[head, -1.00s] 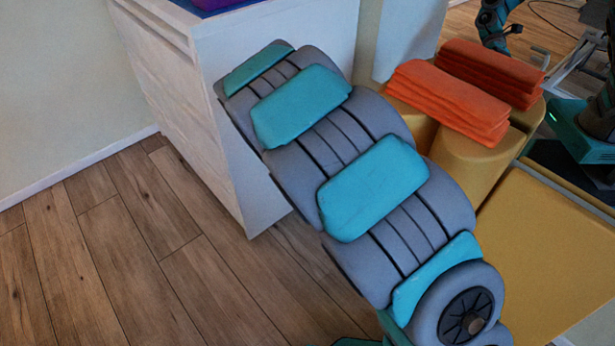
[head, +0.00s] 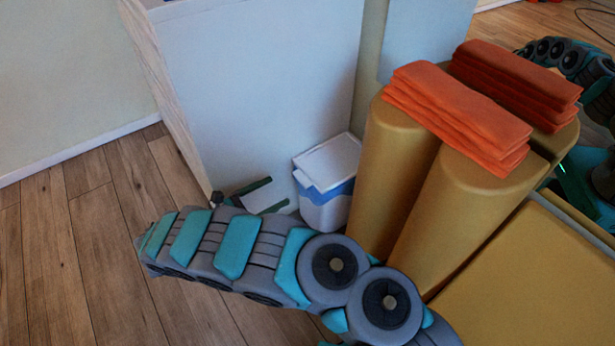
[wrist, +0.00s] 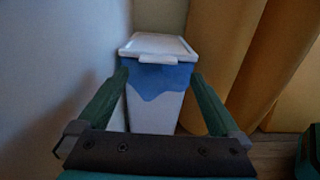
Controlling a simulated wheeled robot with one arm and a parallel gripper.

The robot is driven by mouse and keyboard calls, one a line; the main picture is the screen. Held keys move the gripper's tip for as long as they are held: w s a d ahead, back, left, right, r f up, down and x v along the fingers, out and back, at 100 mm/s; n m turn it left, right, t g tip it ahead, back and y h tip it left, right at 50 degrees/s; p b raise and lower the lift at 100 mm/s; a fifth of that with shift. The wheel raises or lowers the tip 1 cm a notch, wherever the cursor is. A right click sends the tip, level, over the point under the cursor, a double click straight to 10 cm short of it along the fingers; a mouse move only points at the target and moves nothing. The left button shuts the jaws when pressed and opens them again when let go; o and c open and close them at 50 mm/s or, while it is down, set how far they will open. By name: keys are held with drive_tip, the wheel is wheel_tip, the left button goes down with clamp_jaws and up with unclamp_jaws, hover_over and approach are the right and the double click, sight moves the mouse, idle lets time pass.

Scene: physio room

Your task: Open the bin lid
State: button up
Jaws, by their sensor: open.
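The bin (head: 327,208) is white with a blue band and stands on the floor in the corner beside the white cabinet. Its white lid (head: 330,161) is down, with a lip at the front edge. In the wrist view the bin (wrist: 153,108) is straight ahead, and its lid (wrist: 157,44) lies flat across the top. My gripper (head: 279,194) is open and empty, to the left of the bin in the head view. In the wrist view the fingers of my gripper (wrist: 159,76) appear on either side of the bin's front. I cannot tell whether they touch it.
A white cabinet (head: 260,90) stands behind and left of the bin. Yellow bolsters (head: 385,170) stand close on its right, with folded orange towels (head: 460,110) on top. The wooden floor (head: 90,240) at left is clear.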

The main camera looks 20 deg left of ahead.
sight(298, 180)
drive_tip(key=x, duration=0.7)
drive_tip(key=shift+w+d+f+b, duration=0.2)
drive_tip(key=shift+w+b, duration=0.1)
drive_tip(key=shift+b, duration=0.05)
drive_tip(key=shift+c, duration=0.2)
clamp_jaws()
idle(0.4)
